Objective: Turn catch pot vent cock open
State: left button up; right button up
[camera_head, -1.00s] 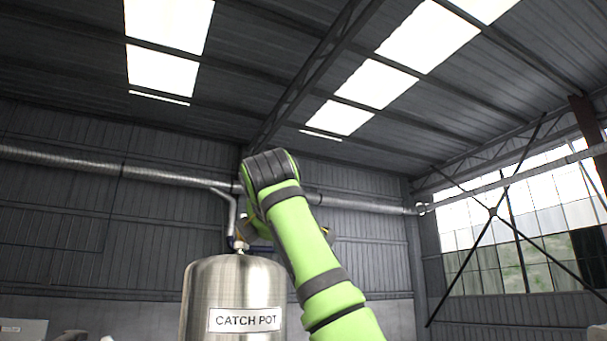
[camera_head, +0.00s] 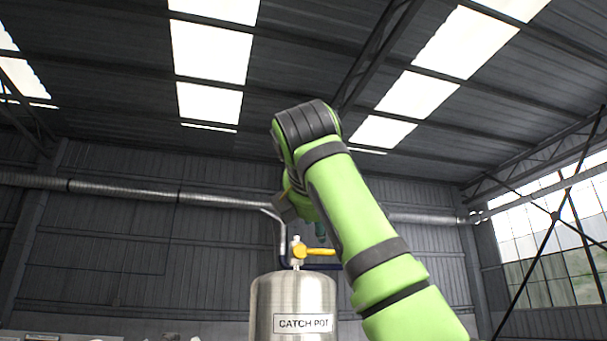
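The catch pot (camera_head: 292,298) is a shiny steel vessel with a domed top and a "CATCH POT" label (camera_head: 303,323), low in the middle of the head view. On its top stands the vent cock (camera_head: 299,251), with a yellow body. Its yellow lever (camera_head: 322,252) points level to the right. My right arm comes in from the lower right and bends down behind its elbow. My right gripper (camera_head: 321,232) shows only as a small dark part just above the lever, mostly hidden by the arm. Its fingers and any contact cannot be made out. My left gripper is out of view.
A long silver duct (camera_head: 130,192) runs along the dark corrugated wall behind, with a branch bending down behind the pot. A dark blue pipe shows behind the cock. Tall windows (camera_head: 545,240) with cross braces stand at right. Space left of the pot looks clear.

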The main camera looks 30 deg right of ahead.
aim_at(300, 252)
jog(key=k+j, duration=0.8)
